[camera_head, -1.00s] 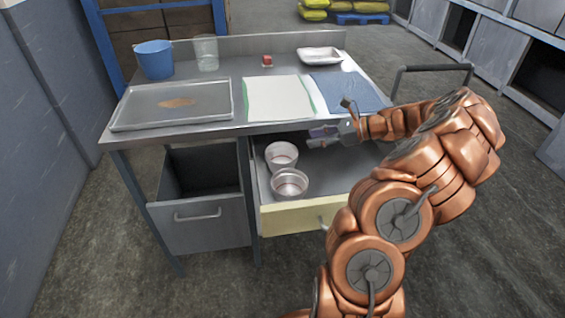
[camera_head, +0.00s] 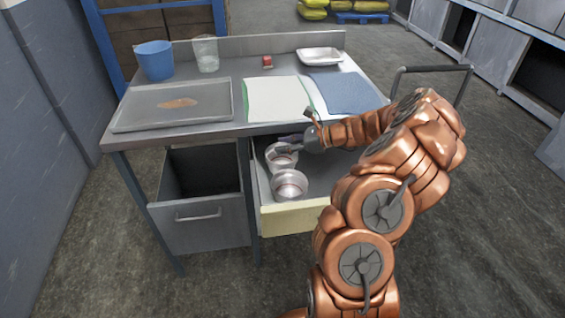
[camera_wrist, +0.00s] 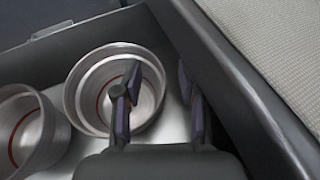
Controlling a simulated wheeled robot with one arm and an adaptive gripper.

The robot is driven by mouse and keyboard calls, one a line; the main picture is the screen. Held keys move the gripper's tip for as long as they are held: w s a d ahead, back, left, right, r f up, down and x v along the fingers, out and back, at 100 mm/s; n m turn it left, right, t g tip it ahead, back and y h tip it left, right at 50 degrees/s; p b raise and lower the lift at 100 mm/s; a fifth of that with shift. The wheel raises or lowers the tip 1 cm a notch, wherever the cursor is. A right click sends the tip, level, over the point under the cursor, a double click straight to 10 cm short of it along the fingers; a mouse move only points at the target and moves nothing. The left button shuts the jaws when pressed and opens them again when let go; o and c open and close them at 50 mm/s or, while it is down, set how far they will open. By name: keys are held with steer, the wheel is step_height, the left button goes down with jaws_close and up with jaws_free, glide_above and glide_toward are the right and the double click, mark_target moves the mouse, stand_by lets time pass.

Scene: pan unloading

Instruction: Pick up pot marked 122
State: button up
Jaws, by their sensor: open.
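Two round metal pots stand in the open drawer (camera_head: 262,215). The rear pot (camera_head: 279,163) is at my gripper (camera_head: 284,145); the front pot (camera_head: 290,187) stands nearer the drawer front. In the wrist view my gripper (camera_wrist: 160,85) is open, one finger over the inside of the rear pot (camera_wrist: 84,75) and the other outside its right rim, so the pot's wall lies between them. I cannot tell whether either finger touches it. The other pot (camera_wrist: 25,128) is at the left. Both show a reddish ring inside. No 122 marking is legible on either pot.
The steel worktop (camera_head: 240,88) overhangs the drawer's rear. It carries a tray (camera_head: 215,105), a blue bucket (camera_head: 155,62), a clear container (camera_head: 206,55), cloths (camera_head: 275,100) and a foil dish (camera_head: 320,56).

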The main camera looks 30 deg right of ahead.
jaws_close()
stand_by(0.6)
